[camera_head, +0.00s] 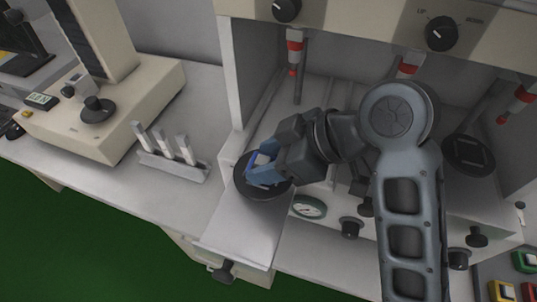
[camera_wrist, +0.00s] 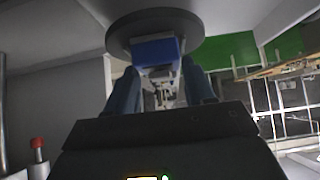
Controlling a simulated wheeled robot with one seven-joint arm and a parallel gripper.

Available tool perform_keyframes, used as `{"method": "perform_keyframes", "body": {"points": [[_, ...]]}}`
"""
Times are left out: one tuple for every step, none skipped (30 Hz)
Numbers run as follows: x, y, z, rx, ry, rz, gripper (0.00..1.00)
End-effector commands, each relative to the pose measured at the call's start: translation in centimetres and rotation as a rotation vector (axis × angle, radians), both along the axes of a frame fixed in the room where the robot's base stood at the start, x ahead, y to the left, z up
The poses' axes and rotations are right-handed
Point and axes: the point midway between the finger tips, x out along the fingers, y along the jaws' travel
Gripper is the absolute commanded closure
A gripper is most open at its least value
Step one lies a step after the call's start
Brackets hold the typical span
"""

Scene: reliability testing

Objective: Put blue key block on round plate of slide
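The blue key block (camera_wrist: 156,50) is at the dark round plate (camera_wrist: 120,40) in the wrist view. In the head view the block (camera_head: 251,162) shows as a blue edge beside a pale part, over the round plate (camera_head: 246,187) of the slide (camera_head: 236,232). My gripper (camera_wrist: 159,68) has its blue fingers on either side of the block, with no clear gap. It also shows in the head view (camera_head: 263,170), low over the plate. Whether the block's underside rests fully on the plate is hard to tell.
A rack with several grey upright blocks (camera_head: 172,166) stands left of the slide. A beige machine (camera_head: 100,110) is further left. Red-tipped rods (camera_head: 295,55) hang in the cabinet above. A round gauge (camera_head: 309,207) and black knobs (camera_head: 351,227) are right of the slide.

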Motion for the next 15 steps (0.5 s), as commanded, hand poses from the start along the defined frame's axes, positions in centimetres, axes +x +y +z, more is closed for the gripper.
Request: {"method": "perform_keyframes", "body": {"points": [[0.00,0.00,0.03,0.000,0.000,0.000,0.41],[0.00,0.01,0.04,0.000,0.000,0.000,0.39],[0.00,0.01,0.04,0.000,0.000,0.000,0.35],[0.00,0.01,0.04,0.000,0.000,0.000,0.32],[0.00,0.01,0.04,0.000,0.000,0.000,0.29],[0.00,0.00,0.04,0.000,0.000,0.000,0.26],[0.00,0.00,0.04,0.000,0.000,0.000,0.26],[0.00,0.00,0.04,0.000,0.000,0.000,0.26],[0.00,0.01,0.05,0.000,0.000,0.000,0.26],[0.00,0.01,0.05,0.000,0.000,0.000,0.26],[0.00,0.01,0.05,0.000,0.000,0.000,0.26],[0.00,0.00,0.07,0.000,0.000,0.000,0.26],[0.01,0.00,0.13,0.000,0.000,0.000,0.26],[0.01,0.00,0.26,0.000,-0.001,0.001,0.26],[0.00,-0.05,0.44,0.000,-0.001,0.000,0.26]]}}
